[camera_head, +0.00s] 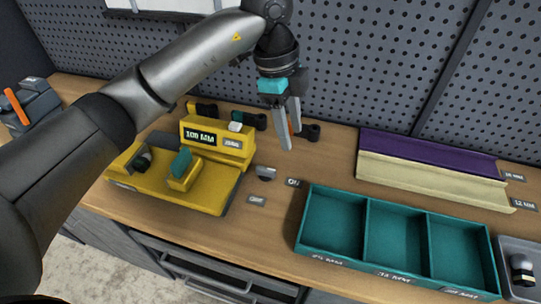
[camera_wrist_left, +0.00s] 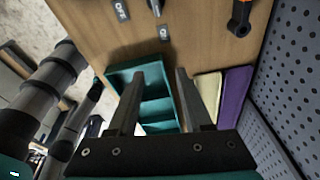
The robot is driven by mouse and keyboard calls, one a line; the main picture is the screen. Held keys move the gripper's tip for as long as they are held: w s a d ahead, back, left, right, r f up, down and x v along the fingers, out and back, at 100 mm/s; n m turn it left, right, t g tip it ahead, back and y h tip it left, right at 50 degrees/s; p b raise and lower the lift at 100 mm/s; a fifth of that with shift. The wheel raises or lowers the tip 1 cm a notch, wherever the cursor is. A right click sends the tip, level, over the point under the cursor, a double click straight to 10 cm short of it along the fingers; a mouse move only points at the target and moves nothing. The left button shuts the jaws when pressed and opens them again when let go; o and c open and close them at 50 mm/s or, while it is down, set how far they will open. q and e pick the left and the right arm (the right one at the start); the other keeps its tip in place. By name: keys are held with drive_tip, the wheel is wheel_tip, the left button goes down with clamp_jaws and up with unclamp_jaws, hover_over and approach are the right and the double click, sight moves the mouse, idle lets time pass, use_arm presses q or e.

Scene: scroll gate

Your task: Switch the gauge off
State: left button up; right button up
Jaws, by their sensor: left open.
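The yellow gauge (camera_head: 215,140) stands at the back left of the workbench, with a dark display (camera_head: 200,137) that seems to read "100 MM". A small grey switch (camera_head: 266,173) sits on the bench to its right, between an "OFF" label (camera_head: 257,199) and an "ON" label (camera_head: 293,182). The wrist view shows the switch (camera_wrist_left: 156,7) only in part at the top edge, near the labels. My left gripper (camera_head: 291,138) is open and empty, its fingers pointing down above the bench, behind and apart from the switch. My right gripper is not in view.
A teal three-compartment tray (camera_head: 363,235) lies at the front right. Purple (camera_head: 430,155) and cream (camera_head: 430,182) strips lie behind it. Black hooked tools (camera_head: 312,132) stand near the pegboard (camera_head: 370,70). A yellow base (camera_head: 205,195) lies before the gauge.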

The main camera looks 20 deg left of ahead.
use_arm(q)
drive_tip(key=r+n+y, duration=0.1)
drive_tip(key=n+y, duration=0.1)
hover_over(268, 169)
wheel_tip(268, 169, down, 15)
drive_tip(key=shift+b, duration=0.9)
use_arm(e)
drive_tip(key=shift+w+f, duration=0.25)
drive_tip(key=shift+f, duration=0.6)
use_arm(q)
drive_tip(key=shift+c, duration=0.2)
clamp_jaws()
